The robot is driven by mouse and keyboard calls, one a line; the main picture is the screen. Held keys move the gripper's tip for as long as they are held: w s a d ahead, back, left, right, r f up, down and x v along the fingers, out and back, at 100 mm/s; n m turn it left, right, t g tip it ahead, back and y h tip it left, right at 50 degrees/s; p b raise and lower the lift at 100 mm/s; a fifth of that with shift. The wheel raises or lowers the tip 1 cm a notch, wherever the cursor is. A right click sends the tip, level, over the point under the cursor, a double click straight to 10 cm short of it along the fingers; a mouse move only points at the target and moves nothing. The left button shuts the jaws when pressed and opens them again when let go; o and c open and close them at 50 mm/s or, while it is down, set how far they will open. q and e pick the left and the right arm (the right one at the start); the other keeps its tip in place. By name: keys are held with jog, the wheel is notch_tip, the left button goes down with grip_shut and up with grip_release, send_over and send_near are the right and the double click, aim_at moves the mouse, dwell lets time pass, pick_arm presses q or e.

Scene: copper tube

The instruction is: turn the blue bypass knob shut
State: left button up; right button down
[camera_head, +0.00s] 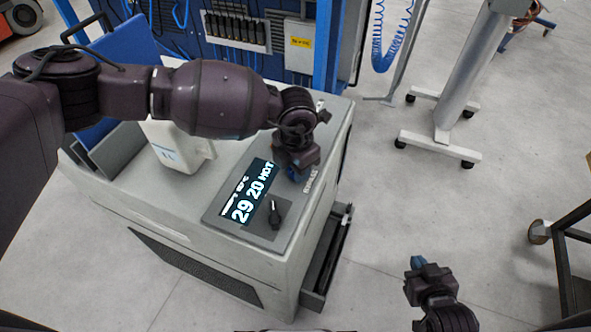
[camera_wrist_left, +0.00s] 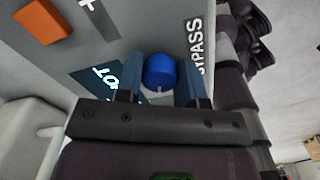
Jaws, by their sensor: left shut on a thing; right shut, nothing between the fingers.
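The blue bypass knob (camera_wrist_left: 159,71) is on the top panel of the grey machine, beside the printed word BYPASS. Its white mark points toward the gripper in the left wrist view. My left gripper (camera_wrist_left: 158,76) is shut on the knob, with one finger on each side. In the head view my left gripper (camera_head: 298,172) is over the panel's right side, and only a little of the blue knob or finger tips shows under it. My right gripper (camera_head: 417,263) is shut and empty, out over the floor at the lower right.
An orange block (camera_wrist_left: 41,21) is on the machine top in the wrist view. A white housing (camera_head: 178,146) stands behind the display.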

pick_arm(q)
jog(key=m+b, duration=0.3)
jog(key=m, duration=0.2)
jog(key=shift+f+m, duration=0.15)
jog(key=shift+m, duration=0.15)
jog(key=m+b, duration=0.2)
jog(key=m, duration=0.3)
jog(key=shift+b, duration=0.35)
jog(key=shift+m+b, duration=0.3)
jog(key=shift+m, duration=0.6)
jog(key=shift+m+b, duration=0.35)
jog(key=shift+m, duration=0.75)
pick_arm(e)
notch_tip(320, 180, down, 8)
jog(key=shift+s+a+f+g, duration=0.15)
jog(key=shift+s+f+g, duration=0.1)
jog(key=shift+s+g, duration=0.1)
pick_arm(q)
jog(key=shift+r, duration=0.2)
pick_arm(e)
jog(key=shift+s+f, duration=0.1)
jog(key=shift+f, duration=0.05)
pick_arm(q)
jog(key=o, duration=0.9)
